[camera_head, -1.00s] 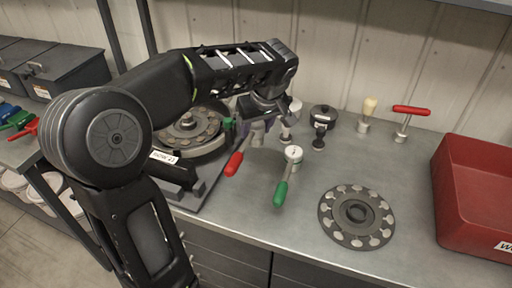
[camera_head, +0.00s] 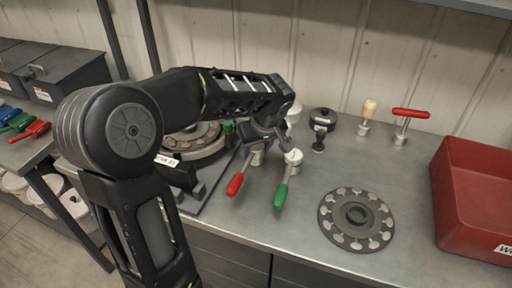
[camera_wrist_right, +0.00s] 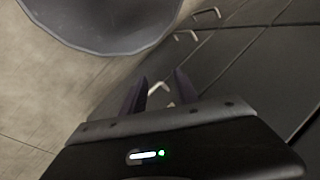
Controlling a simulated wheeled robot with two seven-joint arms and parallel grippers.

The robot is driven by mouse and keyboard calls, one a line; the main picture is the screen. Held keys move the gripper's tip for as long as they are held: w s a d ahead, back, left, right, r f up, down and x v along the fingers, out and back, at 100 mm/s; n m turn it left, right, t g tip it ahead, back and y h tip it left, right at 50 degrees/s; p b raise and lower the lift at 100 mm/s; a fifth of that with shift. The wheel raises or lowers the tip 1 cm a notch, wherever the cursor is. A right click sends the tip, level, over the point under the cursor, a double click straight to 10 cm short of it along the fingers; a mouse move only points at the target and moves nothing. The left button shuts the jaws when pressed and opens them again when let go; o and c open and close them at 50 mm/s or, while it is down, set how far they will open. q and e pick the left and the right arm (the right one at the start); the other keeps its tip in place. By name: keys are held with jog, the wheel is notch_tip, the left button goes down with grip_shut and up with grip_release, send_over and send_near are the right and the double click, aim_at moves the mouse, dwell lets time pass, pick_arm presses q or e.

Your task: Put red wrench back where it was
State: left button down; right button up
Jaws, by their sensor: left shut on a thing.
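The red wrench (camera_head: 236,184) has a red handle that points down and left, toward the front of the bench. My left gripper (camera_head: 264,143) is shut on its metal head end, which the fingers partly hide. A green-handled wrench (camera_head: 281,194) is just to the right, with its round pale head close to the left gripper. I cannot tell whether the red wrench touches the bench. My right gripper (camera_wrist_right: 160,88) is open and empty in the right wrist view, away from the bench top.
A round seed plate (camera_head: 340,232) lies on the metal bench. A red bin (camera_head: 475,200) is at the right. A black knob piece (camera_head: 320,127), a wooden-handled tool (camera_head: 368,110) and a red T-handle tool (camera_head: 410,113) stand at the back. The seed meter (camera_head: 195,140) is left, partly behind my arm.

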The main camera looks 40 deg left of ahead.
pick_arm(q)
jog(key=shift+f+b, duration=0.15)
jog(key=shift+b, duration=0.15)
jog(key=c, duration=0.7)
grip_release()
jog(key=shift+r+p, duration=0.3)
jog(key=shift+p, duration=0.05)
jog(key=v, duration=1.2)
jog(key=shift+d+f+b, duration=0.1)
jog(key=shift+b, duration=0.3)
